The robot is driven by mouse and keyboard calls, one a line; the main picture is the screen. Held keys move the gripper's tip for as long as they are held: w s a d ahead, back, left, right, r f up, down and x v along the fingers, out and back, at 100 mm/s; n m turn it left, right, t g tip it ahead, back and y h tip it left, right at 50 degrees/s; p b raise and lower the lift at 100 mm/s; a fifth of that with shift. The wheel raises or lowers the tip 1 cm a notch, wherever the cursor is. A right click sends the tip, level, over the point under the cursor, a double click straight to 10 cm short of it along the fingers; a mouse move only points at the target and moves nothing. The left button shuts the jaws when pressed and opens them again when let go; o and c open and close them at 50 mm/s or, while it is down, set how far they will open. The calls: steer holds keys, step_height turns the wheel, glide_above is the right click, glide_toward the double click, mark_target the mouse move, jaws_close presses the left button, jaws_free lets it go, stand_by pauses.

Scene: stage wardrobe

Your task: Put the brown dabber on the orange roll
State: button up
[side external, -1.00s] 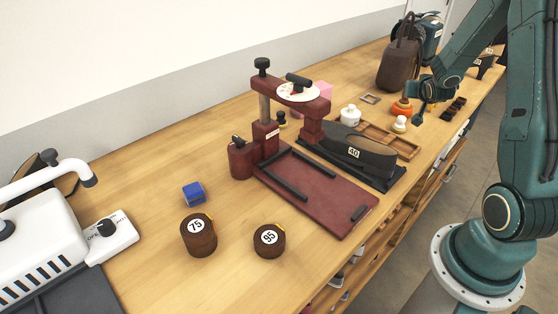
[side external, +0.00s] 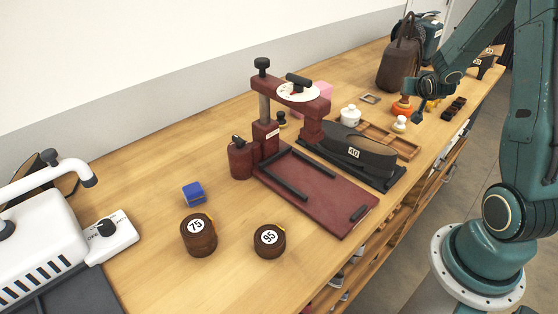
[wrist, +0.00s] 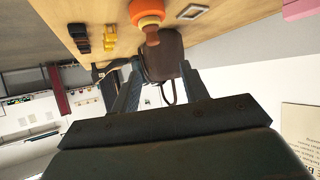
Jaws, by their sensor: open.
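The orange roll (wrist: 147,6) lies on the bench at the top of the wrist view. In the side view the orange roll (side external: 402,109) shows below my gripper (side external: 414,103). The brown dabber (wrist: 151,34) shows as a brown knob-ended handle sticking up from the roll, and it appears to rest on it. In the side view it is mostly hidden by my gripper. In the wrist view my gripper (wrist: 161,65) is open, its two fingers spread with nothing between them, and the dabber's handle lies beyond the fingertips, apart from them.
A brown bag (side external: 399,66) stands behind the roll. A white-topped dabber (side external: 400,123), a white jar (side external: 350,115) and a wooden tray (side external: 408,148) are nearby. Dark blocks (side external: 453,108) lie to the right. A dark red press (side external: 270,140) stands mid-bench.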

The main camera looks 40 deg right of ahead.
steer(key=a+r+n+y, duration=0.25)
steer(key=a+r, duration=0.25)
steer(key=a, duration=0.6)
steer(key=a+r+n+y, duration=0.25)
steer(key=a+r, duration=0.25)
steer(key=a, duration=0.5)
steer(key=s+a+r+n+y, duration=0.1)
steer(key=s+a+n+y, duration=0.1)
steer(key=s+a, duration=0.5)
steer(key=s+a+r+n+g+y, duration=0.1)
steer(key=s+a+r+n+y, duration=0.1)
steer(key=s+a, duration=0.6)
steer(key=shift+a+r+n+y, duration=0.15)
steer(key=shift+a+n+y, duration=0.3)
steer(key=shift+n, duration=0.55)
